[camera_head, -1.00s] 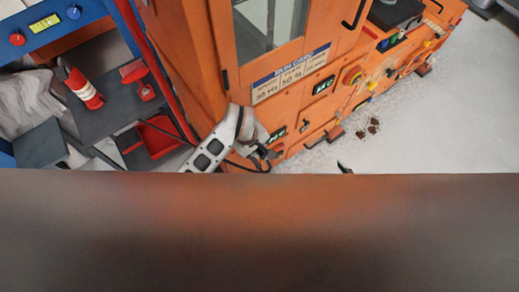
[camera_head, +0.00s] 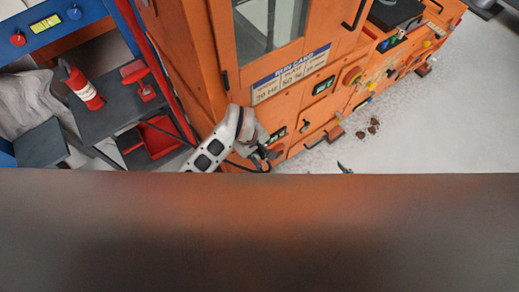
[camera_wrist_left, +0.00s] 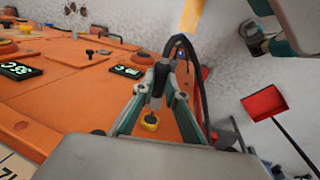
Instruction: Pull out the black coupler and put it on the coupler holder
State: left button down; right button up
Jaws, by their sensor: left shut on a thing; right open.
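My left gripper (camera_head: 266,152) is beside the lower front of the orange machine. In the left wrist view its fingers (camera_wrist_left: 160,90) close on the dark coupler (camera_wrist_left: 158,78), from which a black cable (camera_wrist_left: 190,52) loops up and down to the right. A yellow ring (camera_wrist_left: 150,122) shows between the fingers; I cannot tell if the coupler touches anything there. My right gripper (camera_wrist_left: 262,30) is at the upper right of the wrist view, open and apart from the coupler. In the head view only a dark tip of it seems to show. I cannot make out the coupler holder for certain.
The orange machine (camera_head: 215,60) has knobs, handles and green displays. A blue and red stand at left holds a dark shelf (camera_head: 105,110) with a red-white bottle (camera_head: 85,90). A red dustpan (camera_wrist_left: 264,103) is at right. A blurred surface hides the lower head view. Pale floor at right is mostly clear.

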pick_arm(q)
jog(key=shift+w+a, duration=0.5)
jog(key=shift+w, duration=0.2)
jog(key=shift+w+a, duration=0.45)
jog(key=shift+w, duration=0.2)
dwell(0.7)
jog(key=c, duration=2)
grip_release()
jog(key=shift+o, duration=0.2)
jog(key=shift+r, duration=0.1)
jog(key=v, duration=1.2)
jog(key=shift+s, duration=0.1)
